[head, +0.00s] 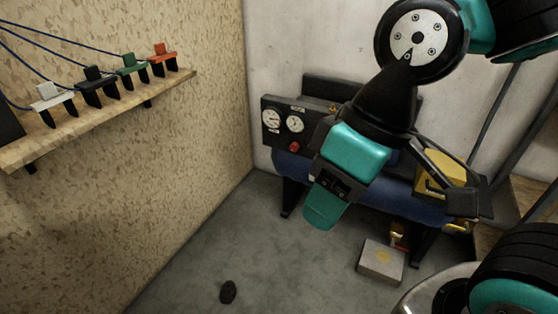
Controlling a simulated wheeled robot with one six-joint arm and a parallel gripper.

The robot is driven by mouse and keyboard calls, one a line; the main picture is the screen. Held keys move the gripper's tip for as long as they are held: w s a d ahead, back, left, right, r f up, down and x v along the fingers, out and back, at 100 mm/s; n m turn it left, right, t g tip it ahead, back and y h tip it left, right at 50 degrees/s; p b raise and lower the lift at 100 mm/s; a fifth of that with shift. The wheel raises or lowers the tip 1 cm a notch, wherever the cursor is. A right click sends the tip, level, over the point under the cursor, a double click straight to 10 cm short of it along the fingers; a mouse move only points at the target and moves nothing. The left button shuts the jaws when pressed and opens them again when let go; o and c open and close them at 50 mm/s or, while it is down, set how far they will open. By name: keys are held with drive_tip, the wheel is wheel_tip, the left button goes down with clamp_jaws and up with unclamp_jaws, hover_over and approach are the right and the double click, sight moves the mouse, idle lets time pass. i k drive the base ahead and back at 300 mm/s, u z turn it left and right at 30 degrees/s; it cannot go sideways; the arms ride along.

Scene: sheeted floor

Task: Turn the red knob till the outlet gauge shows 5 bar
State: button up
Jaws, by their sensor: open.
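A dark panel on the compressor-like unit carries two round white gauges, a left one (271,118) and a right one (295,124). Their labels and needle readings are too small to read, so I cannot tell which is the outlet gauge. The red knob (294,147) sits below the right gauge and is in plain view. My gripper (393,208) hangs to the right of the knob, nearer the camera, with its fingers spread wide. It is apart from the knob and hides part of the unit behind it.
The unit has a blue tank (290,168) on dark legs. A wooden shelf (95,118) at left bears white, black, green and red clips with cables. A pale block (381,261) and a dark lump (228,292) lie on the floor. The floor left of the tank is mostly clear.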

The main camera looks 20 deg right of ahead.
sight(294, 146)
drive_tip(key=u, duration=0.45)
drive_tip(key=k, duration=1)
drive_tip(key=z, duration=0.25)
drive_tip(key=i, duration=0.6)
drive_tip(key=z, duration=0.65)
drive_tip(key=i, duration=0.75)
drive_tip(key=u, duration=0.8)
drive_tip(key=i, duration=0.7)
drive_tip(key=u, duration=0.8)
